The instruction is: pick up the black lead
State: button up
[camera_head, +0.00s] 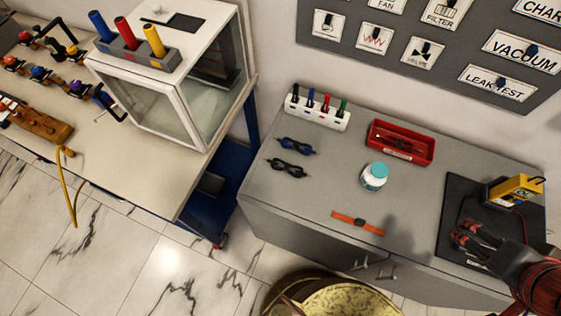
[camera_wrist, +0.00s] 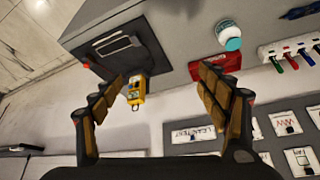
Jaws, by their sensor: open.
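A yellow meter (camera_head: 513,190) stands on a black mat (camera_head: 457,192) at the right end of the grey cabinet. In the wrist view the meter (camera_wrist: 137,90) shows between my fingers, near the left one, with the mat (camera_wrist: 98,28) beyond it. I cannot clearly make out the black lead against the dark mat; part of the mat is hidden by my gripper. A thin reddish line, perhaps a lead, runs below the meter. My gripper (camera_head: 462,232) is open and empty over the mat. In the wrist view its fingers (camera_wrist: 162,76) are wide apart.
On the grey cabinet top (camera_head: 330,180) are a red tray (camera_head: 425,155), a white jar with teal lid (camera_head: 374,177), an orange strap (camera_head: 358,223), glasses (camera_head: 289,168) and a marker holder (camera_head: 318,115). A sign board (camera_head: 450,55) hangs behind.

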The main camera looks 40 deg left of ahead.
aim_at(286, 167)
jog(key=u, duration=1.95)
jog(key=i+j, duration=0.15)
jog(key=j, duration=0.2)
jog(key=i+j, duration=0.2)
jog(key=j, duration=0.15)
jog(key=i+j+z, duration=0.15)
jog(key=j+z, duration=0.15)
jog(key=z, duration=0.15)
jog(key=i+j+z, duration=0.1)
jog(key=j+z, duration=0.4)
jog(key=l+z, duration=0.15)
jog(key=z, duration=0.7)
